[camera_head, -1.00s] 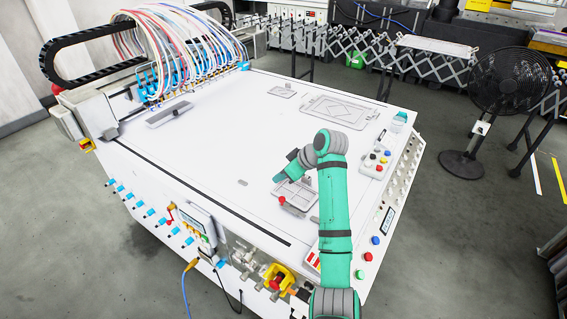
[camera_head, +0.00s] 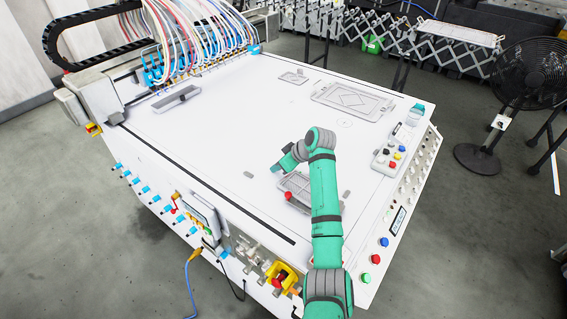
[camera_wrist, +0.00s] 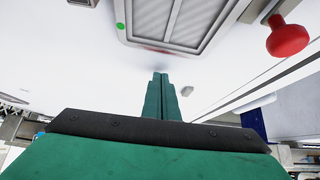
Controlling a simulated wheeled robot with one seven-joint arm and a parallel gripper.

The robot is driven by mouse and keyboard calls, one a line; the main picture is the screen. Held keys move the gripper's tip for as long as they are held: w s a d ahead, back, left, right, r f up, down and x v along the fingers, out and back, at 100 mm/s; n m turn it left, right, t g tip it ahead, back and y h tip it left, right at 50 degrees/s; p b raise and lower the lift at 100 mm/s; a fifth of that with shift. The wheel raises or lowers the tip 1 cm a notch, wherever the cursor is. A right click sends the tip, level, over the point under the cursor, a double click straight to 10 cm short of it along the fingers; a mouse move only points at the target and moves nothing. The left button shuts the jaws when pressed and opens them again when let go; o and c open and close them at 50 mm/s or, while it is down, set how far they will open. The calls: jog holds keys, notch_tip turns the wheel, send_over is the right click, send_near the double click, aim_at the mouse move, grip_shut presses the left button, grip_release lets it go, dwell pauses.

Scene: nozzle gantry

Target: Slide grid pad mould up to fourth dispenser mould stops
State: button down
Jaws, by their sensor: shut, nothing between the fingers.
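The grid pad mould (camera_head: 298,181) is a grey framed tray lying on the white table, partly hidden behind my arm. In the wrist view the mould (camera_wrist: 133,36) shows at the top, with ribbed panels and a green dot on its frame. My gripper (camera_head: 275,169) is shut and empty, just past the mould's far left corner. In the wrist view my fingers (camera_wrist: 160,76) are together and point towards the mould's edge; I cannot tell whether they touch it. The dispensers (camera_head: 185,75) stand in a row on the gantry at the back left. I cannot make out the fourth dispenser's mould stops.
A red knob (camera_head: 288,196) is at the mould's near side. A long grey tray (camera_head: 176,98) lies by the gantry. A larger mould (camera_head: 372,112) and a small plate (camera_head: 293,78) lie at the back. The middle of the table (camera_head: 235,130) is clear.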

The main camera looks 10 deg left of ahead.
aim_at(305, 183)
jog(key=shift+s+d+f, duration=0.1)
jog(key=shift+s+d, duration=0.15)
jog(key=shift+d, duration=0.35)
jog(key=shift+s+d, duration=0.25)
jog(key=shift+d, duration=0.35)
jog(key=shift+s+d+f, duration=0.1)
jog(key=shift+s+d, duration=0.15)
jog(key=shift+d, duration=0.35)
